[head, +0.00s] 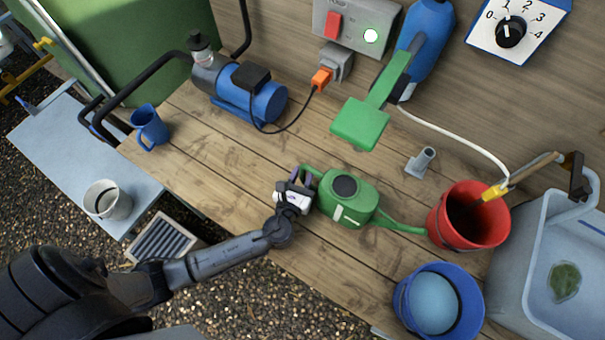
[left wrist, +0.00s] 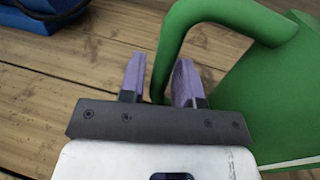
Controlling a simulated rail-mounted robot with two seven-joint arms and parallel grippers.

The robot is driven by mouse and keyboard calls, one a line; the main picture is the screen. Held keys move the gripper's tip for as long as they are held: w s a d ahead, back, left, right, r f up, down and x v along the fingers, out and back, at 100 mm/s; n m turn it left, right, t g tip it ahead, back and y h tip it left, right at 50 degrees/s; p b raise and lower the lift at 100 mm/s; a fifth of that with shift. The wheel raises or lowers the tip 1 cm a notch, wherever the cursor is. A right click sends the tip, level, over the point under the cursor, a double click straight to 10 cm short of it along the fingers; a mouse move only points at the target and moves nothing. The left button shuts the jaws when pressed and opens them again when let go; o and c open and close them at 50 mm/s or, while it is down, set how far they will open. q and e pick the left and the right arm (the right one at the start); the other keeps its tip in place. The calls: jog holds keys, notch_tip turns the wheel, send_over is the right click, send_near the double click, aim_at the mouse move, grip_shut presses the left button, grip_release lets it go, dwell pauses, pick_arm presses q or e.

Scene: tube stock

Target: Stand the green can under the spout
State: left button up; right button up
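The green can (head: 351,207) is a watering can with a dark round opening on top. It stands upright on the wooden bench, its long thin nozzle pointing right to the red bucket's rim. Its handle loop (left wrist: 222,12) shows in the left wrist view. My left gripper (head: 303,178) is at the can's left side. My right gripper is not in view.
A red bucket (head: 446,224), a blue bucket (head: 402,300) and a grey basin (head: 515,275) stand on the right. A green paddle (head: 360,124) on a blue body (head: 430,50) overhangs behind the can. A blue pump (head: 268,102) and blue mug (head: 150,128) are left. Bare bench lies between.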

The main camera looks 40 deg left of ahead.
pick_arm(q)
jog(key=shift+o, duration=1.3)
jog(key=v, duration=1.3)
jog(key=shift+s+d, duration=0.1)
jog(key=shift+s, duration=0.25)
jog(key=shift+d, duration=0.1)
